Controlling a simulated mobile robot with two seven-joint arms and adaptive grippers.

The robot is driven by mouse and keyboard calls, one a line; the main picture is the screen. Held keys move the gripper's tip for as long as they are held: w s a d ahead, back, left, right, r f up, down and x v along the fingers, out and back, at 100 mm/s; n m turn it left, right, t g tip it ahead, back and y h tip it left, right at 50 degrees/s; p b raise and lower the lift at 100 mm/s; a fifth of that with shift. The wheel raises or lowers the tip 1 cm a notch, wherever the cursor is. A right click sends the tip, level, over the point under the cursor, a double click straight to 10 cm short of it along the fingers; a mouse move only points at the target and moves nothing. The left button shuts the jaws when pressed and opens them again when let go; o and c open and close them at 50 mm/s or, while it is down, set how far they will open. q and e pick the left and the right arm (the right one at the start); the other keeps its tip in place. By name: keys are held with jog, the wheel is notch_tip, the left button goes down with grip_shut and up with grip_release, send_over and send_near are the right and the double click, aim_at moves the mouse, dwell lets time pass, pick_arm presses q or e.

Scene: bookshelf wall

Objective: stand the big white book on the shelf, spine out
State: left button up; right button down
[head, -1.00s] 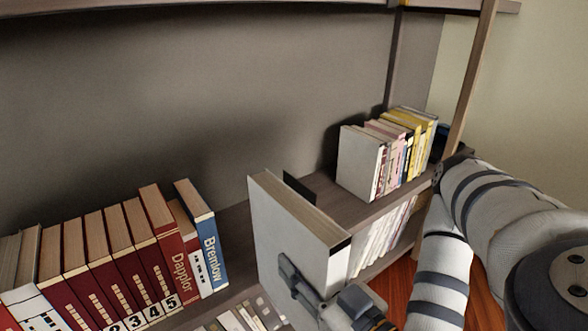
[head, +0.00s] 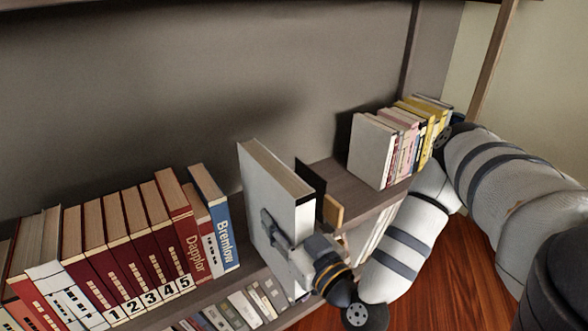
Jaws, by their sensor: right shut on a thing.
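The big white book (head: 258,189) is upright in the middle of the head view, with page tops showing and a dark band near its front top corner. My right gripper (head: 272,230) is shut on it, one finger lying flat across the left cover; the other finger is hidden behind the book. The book is at the shelf (head: 335,180), in the gap between the blue Bremlow book (head: 211,213) and a dark upright panel (head: 310,186). Its lower part overlaps the shelf's front edge, and I cannot tell whether it rests there. My left gripper is not in view.
Red numbered volumes (head: 124,235) fill the left, next to the Bremlow book. A tan block (head: 333,212) is by the dark panel. White, pink and yellow books (head: 372,150) stand at the right end. A lower shelf holds more books (head: 228,312).

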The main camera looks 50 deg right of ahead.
pick_arm(q)
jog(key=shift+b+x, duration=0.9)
jog(key=shift+b, duration=0.2)
pick_arm(e)
jog(key=x, duration=0.5)
jog(key=f+x, duration=0.1)
jog(key=x, duration=1)
jog(key=shift+w+d+f, duration=0.15)
jog(key=shift+w+f, duration=0.1)
jog(key=shift+f, duration=0.05)
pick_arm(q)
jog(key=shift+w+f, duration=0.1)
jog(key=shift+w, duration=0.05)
